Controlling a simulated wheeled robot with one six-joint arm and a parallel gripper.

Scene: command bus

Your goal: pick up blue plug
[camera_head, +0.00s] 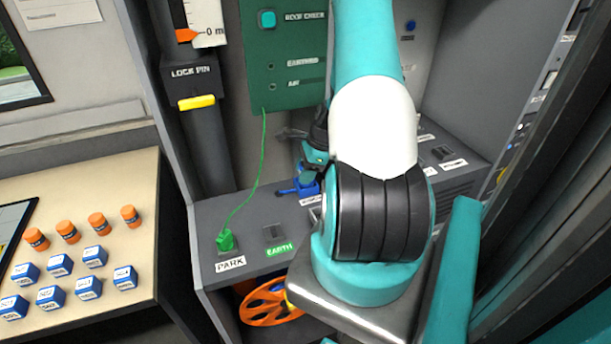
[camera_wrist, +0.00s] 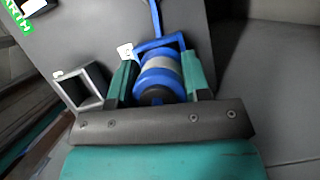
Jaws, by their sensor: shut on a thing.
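The blue plug (camera_wrist: 160,75) is a round blue body with a pale band and a dark end, and a blue frame or handle beyond it. In the wrist view it lies between the two green fingers of my gripper (camera_wrist: 160,85), which is shut on it. In the head view the blue plug (camera_head: 306,184) shows small above the back of the grey console, beside my arm. My gripper (camera_head: 308,165) is partly hidden there by my arm. I cannot tell whether the plug still touches the console.
A green plug (camera_head: 226,241) with a green cord stands at PARK, beside the EARTH socket (camera_head: 274,234). An orange reel (camera_head: 270,303) sits below. A square socket (camera_wrist: 84,86) is left of my gripper. A table (camera_head: 120,200) at left holds orange cylinders and blue blocks.

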